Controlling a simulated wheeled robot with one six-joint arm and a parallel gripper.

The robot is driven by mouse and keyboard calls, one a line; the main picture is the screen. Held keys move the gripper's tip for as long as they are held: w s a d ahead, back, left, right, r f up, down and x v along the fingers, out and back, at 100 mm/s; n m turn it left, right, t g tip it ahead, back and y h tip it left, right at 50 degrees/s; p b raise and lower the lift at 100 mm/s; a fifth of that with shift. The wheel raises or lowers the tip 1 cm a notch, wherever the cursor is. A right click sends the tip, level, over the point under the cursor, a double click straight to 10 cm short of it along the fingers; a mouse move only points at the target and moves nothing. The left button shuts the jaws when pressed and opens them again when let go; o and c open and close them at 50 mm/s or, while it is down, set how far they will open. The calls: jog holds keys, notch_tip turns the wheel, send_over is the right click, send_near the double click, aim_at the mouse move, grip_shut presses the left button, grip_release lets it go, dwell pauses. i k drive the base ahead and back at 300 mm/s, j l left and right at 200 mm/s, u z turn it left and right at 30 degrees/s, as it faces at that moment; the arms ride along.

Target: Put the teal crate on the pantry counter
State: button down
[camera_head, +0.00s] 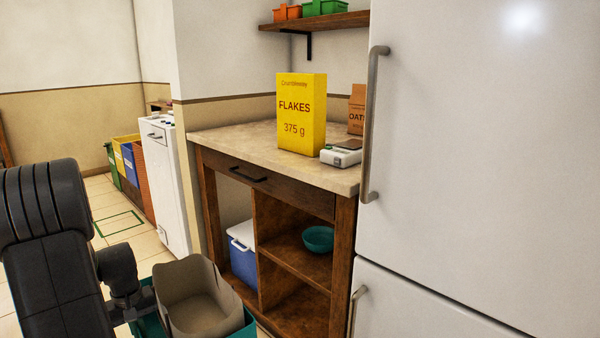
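The teal crate (247,326) is at the bottom of the view, cut off by the lower edge. A beige open-topped container (205,315) stands in it and hides most of its inside. My gripper (138,306) is at the crate's left side, at the end of my dark arm. Its fingertips are too small and hidden to tell whether they are closed on the crate's wall. The pantry counter (235,136) is ahead, beyond the crate, with a beige top on a brown wooden cabinet.
On the counter stand a yellow flakes box (301,115), a brown oats box (357,108) and a small white device (341,155). The counter's left part is clear. A fridge (470,150) borders it on the right. A blue cooler (242,255) and teal bowl (318,239) sit below.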

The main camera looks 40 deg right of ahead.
aim_at(252, 134)
jog(key=i+l+z, duration=0.1)
jog(key=i+z, duration=0.15)
jog(key=i, duration=0.8)
